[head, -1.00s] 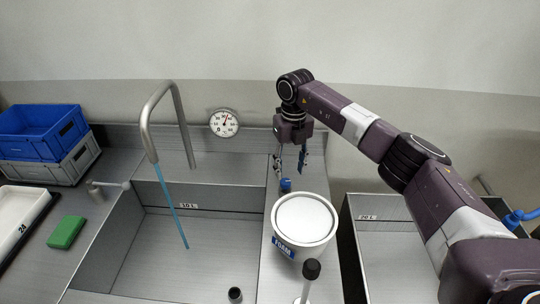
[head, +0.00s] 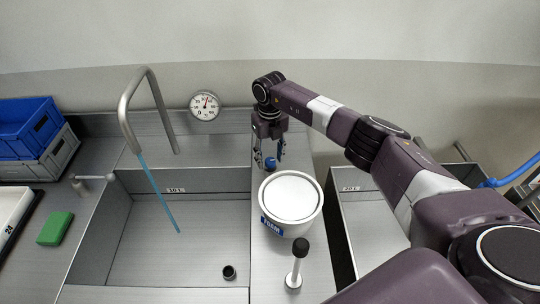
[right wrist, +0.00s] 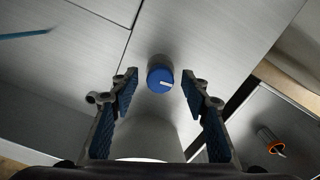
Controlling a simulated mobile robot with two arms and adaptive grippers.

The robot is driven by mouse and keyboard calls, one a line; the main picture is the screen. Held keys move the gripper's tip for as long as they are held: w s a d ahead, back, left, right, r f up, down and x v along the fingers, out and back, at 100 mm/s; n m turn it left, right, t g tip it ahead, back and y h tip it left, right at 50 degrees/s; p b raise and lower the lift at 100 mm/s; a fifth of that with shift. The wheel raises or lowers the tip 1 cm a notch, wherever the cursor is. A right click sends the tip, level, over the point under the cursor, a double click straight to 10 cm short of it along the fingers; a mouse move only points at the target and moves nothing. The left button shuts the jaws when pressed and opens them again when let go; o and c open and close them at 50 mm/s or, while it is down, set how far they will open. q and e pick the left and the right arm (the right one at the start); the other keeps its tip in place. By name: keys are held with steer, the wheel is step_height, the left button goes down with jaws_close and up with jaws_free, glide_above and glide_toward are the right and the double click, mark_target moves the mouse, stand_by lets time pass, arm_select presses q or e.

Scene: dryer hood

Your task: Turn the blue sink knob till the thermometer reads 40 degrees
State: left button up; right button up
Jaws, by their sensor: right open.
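The blue sink knob (head: 270,163) stands on the counter just behind the white tub. In the right wrist view the knob (right wrist: 160,78) has a white mark on its top and sits ahead of the fingertips, centred between them. My right gripper (head: 269,158) is open around and above the knob, apart from it in the wrist view. The round thermometer (head: 205,106) is on the back wall, with a red needle pointing near the top; its numbers are too small to read. Blue water (head: 158,196) runs from the curved tap (head: 130,120) into the sink. My left gripper is out of view.
A white tub labelled FOAM (head: 291,202) stands in front of the knob. A black-topped handle (head: 300,250) stands in front of the tub. Blue and grey crates (head: 38,160) and a green sponge (head: 55,228) are at the left. A second basin (head: 365,215) is at the right.

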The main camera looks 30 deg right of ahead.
steer(key=c, duration=1.2)
steer(key=shift+o, duration=0.2)
steer(key=n+b, duration=0.1)
steer(key=b, duration=0.1)
steer(key=n+b, duration=0.1)
steer(key=b, duration=0.1)
steer(key=shift+f+n, duration=0.25)
steer(key=shift+n, duration=0.15)
steer(key=shift+r+n+b, duration=0.1)
steer(key=shift+n+b, duration=0.2)
steer(key=shift+n, duration=0.1)
steer(key=shift+r+n, duration=0.2)
steer(key=shift+n, duration=0.1)
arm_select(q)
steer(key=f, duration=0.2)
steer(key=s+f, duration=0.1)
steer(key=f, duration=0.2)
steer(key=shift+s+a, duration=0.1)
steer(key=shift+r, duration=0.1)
arm_select(e)
steer(key=o, duration=1.2)
steer(key=shift+c, duration=0.2)
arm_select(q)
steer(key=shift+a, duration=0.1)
